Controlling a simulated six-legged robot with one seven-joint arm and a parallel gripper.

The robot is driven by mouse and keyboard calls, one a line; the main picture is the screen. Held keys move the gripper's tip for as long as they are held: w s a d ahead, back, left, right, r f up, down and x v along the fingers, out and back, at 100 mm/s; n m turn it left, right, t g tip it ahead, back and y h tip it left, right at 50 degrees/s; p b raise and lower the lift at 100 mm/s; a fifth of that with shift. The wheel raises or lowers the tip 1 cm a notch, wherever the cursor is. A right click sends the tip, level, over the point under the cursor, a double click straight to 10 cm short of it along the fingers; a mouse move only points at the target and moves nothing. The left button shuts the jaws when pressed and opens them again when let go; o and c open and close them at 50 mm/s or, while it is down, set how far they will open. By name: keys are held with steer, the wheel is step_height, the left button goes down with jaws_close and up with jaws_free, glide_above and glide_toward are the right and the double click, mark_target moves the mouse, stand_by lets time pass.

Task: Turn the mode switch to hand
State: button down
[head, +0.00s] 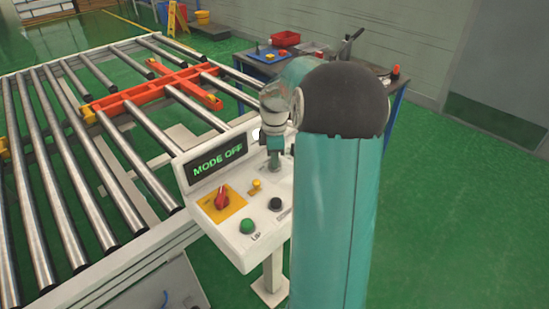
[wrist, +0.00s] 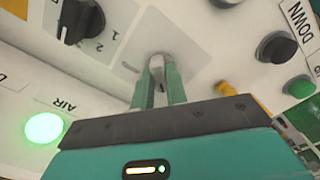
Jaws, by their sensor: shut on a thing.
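The control panel (head: 258,205) stands at the end of the roller conveyor, and its display (head: 219,159) reads MODE OFF in green. My gripper (head: 274,164) points down onto the panel's upper part. In the wrist view, my gripper's (wrist: 157,80) two green fingers are shut on a small grey switch handle (wrist: 156,62). The handle rises from a light grey plate (wrist: 180,48), and looks like the mode switch. Its label is too blurred to read, and the fingers hide its lower part.
Close by are a black rotary knob (wrist: 80,20), a lit green AIR lamp (wrist: 43,128), a black DOWN button (wrist: 276,47) and a green button (wrist: 300,87). An orange frame (head: 160,88) lies on the rollers.

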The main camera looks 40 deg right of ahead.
steer(key=shift+m, duration=0.3)
steer(key=m, duration=0.4)
steer(key=shift+m, duration=2.5)
steer(key=c, duration=1.4)
jaws_free()
step_height(320, 180, up, 14)
